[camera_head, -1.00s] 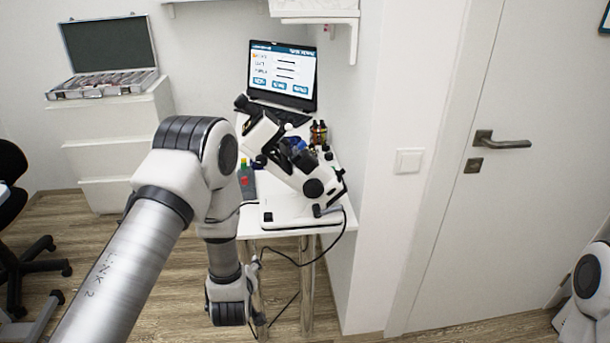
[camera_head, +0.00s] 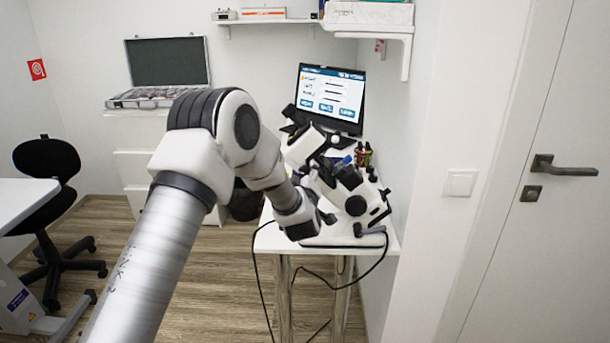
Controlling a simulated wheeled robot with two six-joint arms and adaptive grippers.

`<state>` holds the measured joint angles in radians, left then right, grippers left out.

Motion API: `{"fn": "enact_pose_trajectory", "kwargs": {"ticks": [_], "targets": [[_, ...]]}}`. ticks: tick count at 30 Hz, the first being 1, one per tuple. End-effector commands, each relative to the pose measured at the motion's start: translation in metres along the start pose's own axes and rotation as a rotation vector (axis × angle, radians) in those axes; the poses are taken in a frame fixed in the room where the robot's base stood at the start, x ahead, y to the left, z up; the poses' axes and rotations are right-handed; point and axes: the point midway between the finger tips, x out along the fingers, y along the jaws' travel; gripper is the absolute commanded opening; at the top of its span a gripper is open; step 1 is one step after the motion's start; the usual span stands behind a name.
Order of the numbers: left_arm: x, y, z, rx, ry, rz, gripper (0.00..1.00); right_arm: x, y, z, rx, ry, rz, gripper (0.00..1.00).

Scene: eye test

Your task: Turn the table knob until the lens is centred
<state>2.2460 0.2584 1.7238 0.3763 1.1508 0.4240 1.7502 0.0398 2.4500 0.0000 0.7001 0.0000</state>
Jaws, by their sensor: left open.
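A white and black eye instrument (camera_head: 338,184) like a lensmeter stands tilted on its base on a small white table (camera_head: 268,240). A round black knob (camera_head: 356,205) shows on its near side; I cannot tell whether it is the table knob. The lens cannot be made out. My left arm reaches in from the lower left, and its wrist is in front of the instrument's left side. My left gripper (camera_head: 326,215) is open, small and partly hidden at the instrument; I cannot tell whether it touches it. My right gripper is not in view.
A laptop (camera_head: 331,96) with a lit screen stands behind the instrument, with small bottles (camera_head: 363,155) beside it. A wall and a door (camera_head: 530,230) close off the right. A black cable (camera_head: 262,285) hangs below the table. A black chair (camera_head: 50,170) is at the left.

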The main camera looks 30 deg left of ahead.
Motion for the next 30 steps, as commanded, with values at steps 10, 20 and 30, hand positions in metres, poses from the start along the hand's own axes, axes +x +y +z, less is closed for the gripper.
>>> {"fn": "enact_pose_trajectory", "kwargs": {"ticks": [10,20,30], "targets": [[-0.0005,-0.0001,0.0004,0.000,0.000,0.000,0.00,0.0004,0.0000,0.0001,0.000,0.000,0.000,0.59],[-0.0005,0.0001,0.0000,0.171,0.000,0.000,0.00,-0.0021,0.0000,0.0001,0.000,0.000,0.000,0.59],[-0.0005,-0.0001,0.0002,0.178,0.000,0.000,0.59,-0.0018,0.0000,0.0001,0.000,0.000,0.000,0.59]]}}
